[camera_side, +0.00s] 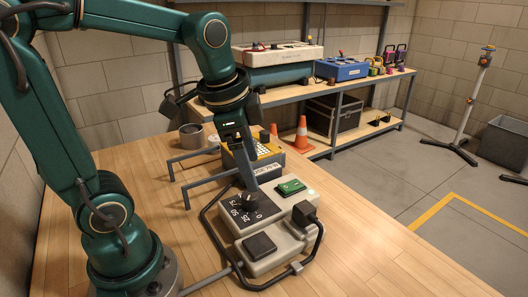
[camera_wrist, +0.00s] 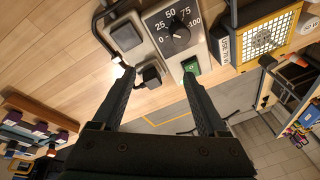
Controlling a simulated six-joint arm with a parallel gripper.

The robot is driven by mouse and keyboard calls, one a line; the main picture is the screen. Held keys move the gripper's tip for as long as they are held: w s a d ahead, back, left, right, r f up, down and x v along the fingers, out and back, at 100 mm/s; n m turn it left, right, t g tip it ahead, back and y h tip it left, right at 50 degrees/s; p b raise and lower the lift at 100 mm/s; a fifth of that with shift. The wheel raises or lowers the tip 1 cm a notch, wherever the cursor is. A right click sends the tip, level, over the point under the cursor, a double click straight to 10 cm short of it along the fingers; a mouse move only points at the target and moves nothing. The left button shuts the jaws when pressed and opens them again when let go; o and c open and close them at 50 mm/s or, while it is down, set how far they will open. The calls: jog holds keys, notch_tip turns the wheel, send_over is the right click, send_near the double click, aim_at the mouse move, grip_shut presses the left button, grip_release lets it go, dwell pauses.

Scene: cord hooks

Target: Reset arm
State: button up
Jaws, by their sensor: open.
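My gripper (camera_side: 252,186) is open and points down over the grey control box on the wooden bench, with its tips near the dial in the side view. In the wrist view the two fingers of my gripper (camera_wrist: 160,76) are spread wide with nothing between them in their grip. The dark dial plate (camera_side: 237,214) has a black knob (camera_wrist: 175,38) and a scale up to 100. A green switch (camera_side: 290,187) sits beside it and also shows in the wrist view (camera_wrist: 191,67). A black plug (camera_side: 305,213) sits on the box. Contact between my fingertips and the box cannot be told.
Two grey hooks (camera_side: 184,184) stand on the bench left of the box. A black cord (camera_side: 318,249) loops around the box's front. A yellow-topped unit (camera_side: 265,153) and a grey cup (camera_side: 191,136) are behind. The right part of the bench (camera_side: 385,245) is clear.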

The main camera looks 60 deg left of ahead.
jog(key=s+d+n+t, duration=0.2)
jog(key=s+d+n, duration=0.1)
jog(key=s+n, duration=0.3)
jog(key=shift+s+d+f+h, duration=0.3)
jog(key=shift+s+f, duration=0.05)
jog(key=shift+f, duration=0.05)
dwell(0.6)
